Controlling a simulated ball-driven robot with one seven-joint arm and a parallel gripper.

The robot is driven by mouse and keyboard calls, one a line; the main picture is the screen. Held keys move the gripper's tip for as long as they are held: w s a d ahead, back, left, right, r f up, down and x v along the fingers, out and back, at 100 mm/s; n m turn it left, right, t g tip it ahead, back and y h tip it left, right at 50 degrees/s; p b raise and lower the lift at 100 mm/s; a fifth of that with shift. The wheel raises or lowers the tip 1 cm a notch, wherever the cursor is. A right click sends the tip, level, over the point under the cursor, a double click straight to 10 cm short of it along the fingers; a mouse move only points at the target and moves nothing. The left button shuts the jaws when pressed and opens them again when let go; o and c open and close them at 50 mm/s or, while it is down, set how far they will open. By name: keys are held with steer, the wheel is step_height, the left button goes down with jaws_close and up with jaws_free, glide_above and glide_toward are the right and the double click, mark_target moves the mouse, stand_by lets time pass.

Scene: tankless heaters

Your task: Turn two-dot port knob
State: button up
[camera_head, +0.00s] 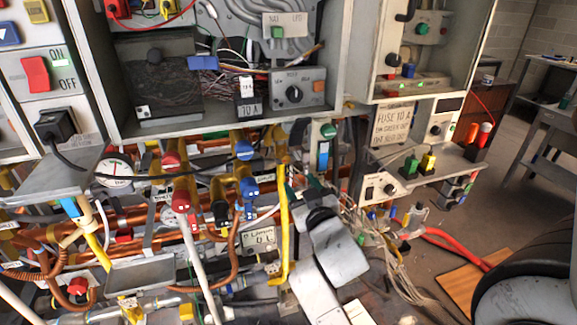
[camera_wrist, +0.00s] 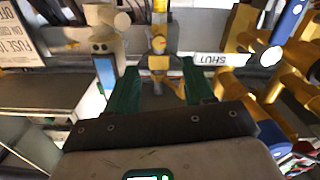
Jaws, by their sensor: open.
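I cannot say for certain which part is the two-dot port knob. In the wrist view, a beige fitting (camera_wrist: 104,46) bears two small dark dots and stands left of my gripper, above a blue-and-white strip. In the head view, a blue knob (camera_head: 248,188) with small pale marks sits on the yellow pipework, left of my gripper. My gripper (camera_wrist: 158,84) is open, its two green fingers apart. A yellow valve fitting (camera_wrist: 158,62) shows in the gap beyond the fingertips, and no contact is visible. In the head view my arm hides part of the area around the gripper.
Red knobs (camera_head: 181,201), a black knob (camera_head: 220,213) and a vertical yellow pipe (camera_head: 284,225) crowd the left. A white SHUT label (camera_wrist: 224,59) lies right of the fingers. The FUSE TO A box (camera_head: 392,125) stands at right. Open floor shows at far right.

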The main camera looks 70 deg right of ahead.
mark_target(286, 160)
steer(key=shift+m, duration=0.3)
steer(key=p+x, duration=0.2)
steer(key=x, duration=0.8)
steer(key=shift+w+d+r, duration=0.1)
steer(key=shift+w+d, duration=0.15)
steer(key=shift+d, duration=0.05)
